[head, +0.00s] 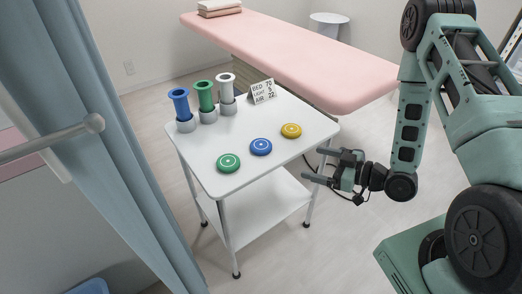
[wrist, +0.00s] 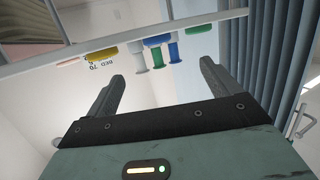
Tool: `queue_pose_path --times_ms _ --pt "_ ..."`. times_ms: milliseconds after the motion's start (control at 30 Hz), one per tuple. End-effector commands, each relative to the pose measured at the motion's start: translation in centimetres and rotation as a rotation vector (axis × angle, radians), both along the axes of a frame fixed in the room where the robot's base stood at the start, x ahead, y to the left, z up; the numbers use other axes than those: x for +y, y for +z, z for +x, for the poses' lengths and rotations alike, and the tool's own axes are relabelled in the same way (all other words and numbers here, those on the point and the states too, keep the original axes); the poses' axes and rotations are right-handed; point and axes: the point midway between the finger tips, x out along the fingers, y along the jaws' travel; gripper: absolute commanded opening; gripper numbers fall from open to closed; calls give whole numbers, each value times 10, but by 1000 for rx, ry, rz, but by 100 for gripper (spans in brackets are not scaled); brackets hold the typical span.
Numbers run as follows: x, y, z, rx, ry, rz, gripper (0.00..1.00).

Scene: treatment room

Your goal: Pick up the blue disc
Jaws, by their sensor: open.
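The blue disc (head: 260,147) lies flat on the white trolley top (head: 217,180), between the green disc (head: 228,163) and the yellow disc (head: 291,130). My gripper (head: 322,165) is open and empty. It is off the trolley's right side, apart from the blue disc, with its fingers pointing left toward the trolley. In the wrist view, the two fingers (wrist: 160,90) are spread wide with nothing between them. That view looks inverted; the yellow disc (wrist: 102,50) and the blue disc (wrist: 153,41) show edge-on beyond the fingers.
Blue (head: 181,104), green (head: 206,96) and white (head: 226,87) spools stand in grey holders along the trolley's back left. A small sign (head: 262,92) stands at the back. A pink bed (head: 300,50) is behind. A blue curtain (head: 115,130) hangs at left.

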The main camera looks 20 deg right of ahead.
Motion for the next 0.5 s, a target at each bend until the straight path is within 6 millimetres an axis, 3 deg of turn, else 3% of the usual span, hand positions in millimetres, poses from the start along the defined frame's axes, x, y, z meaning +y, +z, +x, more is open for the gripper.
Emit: queue_pose_path --times_ms 167,500 --pt "14 -3 15 -12 0 15 88" --pt "58 -17 68 -12 -2 14 88"
